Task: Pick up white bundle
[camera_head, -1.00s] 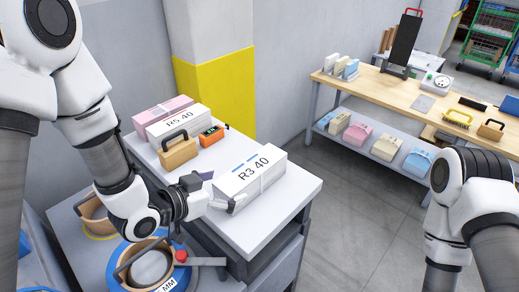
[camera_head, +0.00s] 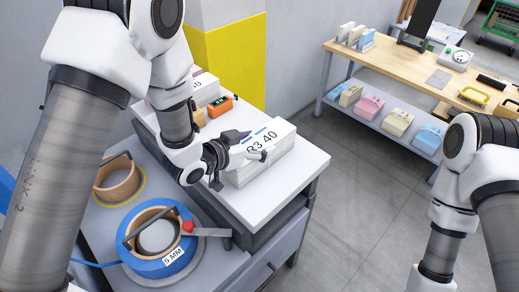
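A white bundle (camera_head: 270,140) marked "R3 40", with a pale strap, lies on the white top of a small cabinet (camera_head: 285,185). My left gripper (camera_head: 251,145) is over the left part of this bundle, its fingers spread apart and covering part of the label. Whether the fingers touch the bundle I cannot tell. A second bundle (camera_head: 204,84) stands at the back left of the cabinet, mostly hidden behind my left arm. My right arm is at the right edge; its gripper is out of view.
An orange device (camera_head: 220,105) sits near the back bundle. A blue strap reel (camera_head: 178,262) and a brown tape roll (camera_head: 117,182) lie on the lower left surface. A wooden bench (camera_head: 395,70) with pastel bundles on its shelf stands right, across clear floor.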

